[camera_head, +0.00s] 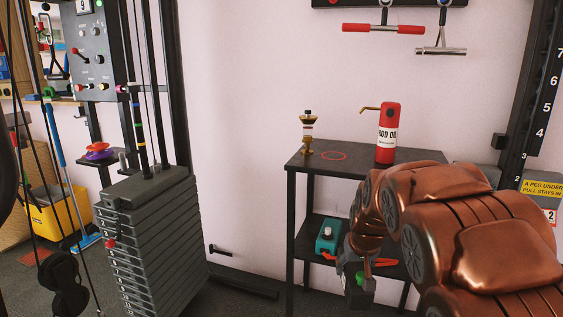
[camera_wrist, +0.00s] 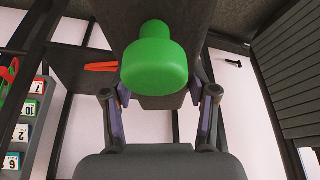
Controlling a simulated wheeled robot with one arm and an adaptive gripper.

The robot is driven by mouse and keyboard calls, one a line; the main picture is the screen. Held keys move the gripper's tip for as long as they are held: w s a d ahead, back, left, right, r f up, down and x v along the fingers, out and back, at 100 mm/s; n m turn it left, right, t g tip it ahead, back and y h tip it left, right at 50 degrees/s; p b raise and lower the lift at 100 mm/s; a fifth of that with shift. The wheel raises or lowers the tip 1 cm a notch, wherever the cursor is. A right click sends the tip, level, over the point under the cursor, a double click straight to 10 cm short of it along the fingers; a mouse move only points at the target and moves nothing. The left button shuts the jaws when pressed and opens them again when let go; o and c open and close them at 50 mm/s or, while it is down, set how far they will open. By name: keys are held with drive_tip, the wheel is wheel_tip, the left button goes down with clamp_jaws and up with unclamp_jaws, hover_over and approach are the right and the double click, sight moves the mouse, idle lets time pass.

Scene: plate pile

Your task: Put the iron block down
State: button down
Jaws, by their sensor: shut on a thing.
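My gripper (camera_head: 357,265) hangs low in front of the black stand, right of the middle in the head view. It is shut on the iron block (camera_head: 352,294), a dark block with a green knob (camera_head: 368,284). In the wrist view the block (camera_wrist: 122,32) sits between the two fingers of my gripper (camera_wrist: 162,98), its green knob (camera_wrist: 155,62) facing the camera. The block's lower end is cut off or hard to see in the head view.
A weight stack (camera_head: 150,245) stands left, with floor between.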

sight(354, 265)
wheel_tip(354, 265, up, 5)
drive_tip(key=p, duration=0.5)
drive_tip(key=shift+f+p, duration=0.2)
drive_tip(key=shift+p, duration=0.2)
wheel_tip(354, 265, up, 20)
drive_tip(key=s+p, duration=0.2)
drive_tip(key=p, duration=2.7)
drive_tip(key=shift+s+p, duration=0.3)
drive_tip(key=shift+f, duration=0.1)
